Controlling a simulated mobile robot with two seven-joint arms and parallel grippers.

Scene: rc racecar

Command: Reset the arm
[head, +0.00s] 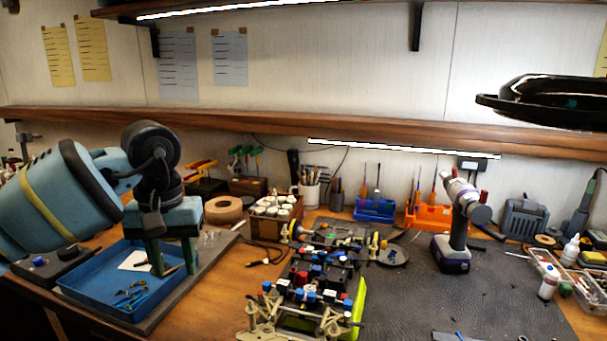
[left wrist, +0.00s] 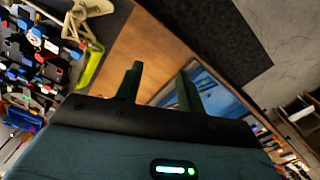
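My left gripper (head: 172,264) hangs fingers-down over the blue tray (head: 84,298) at the left of the bench. In the left wrist view its two dark green fingers (left wrist: 160,70) are apart with nothing between them. The left arm is bent, with its light-blue forearm coming in from the left. The partly built RC car (head: 318,275) stands to the right of the gripper, apart from it, and also shows in the left wrist view (left wrist: 35,50). My right gripper is not in either view.
The blue tray holds a white card and small tools. A cordless drill (head: 455,225) stands upright on the dark mat (head: 410,300). A box of white-topped pots (head: 272,222) and a tape roll (head: 224,209) sit behind. A wooden shelf (head: 250,120) crosses above. The mat's front right is mostly clear.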

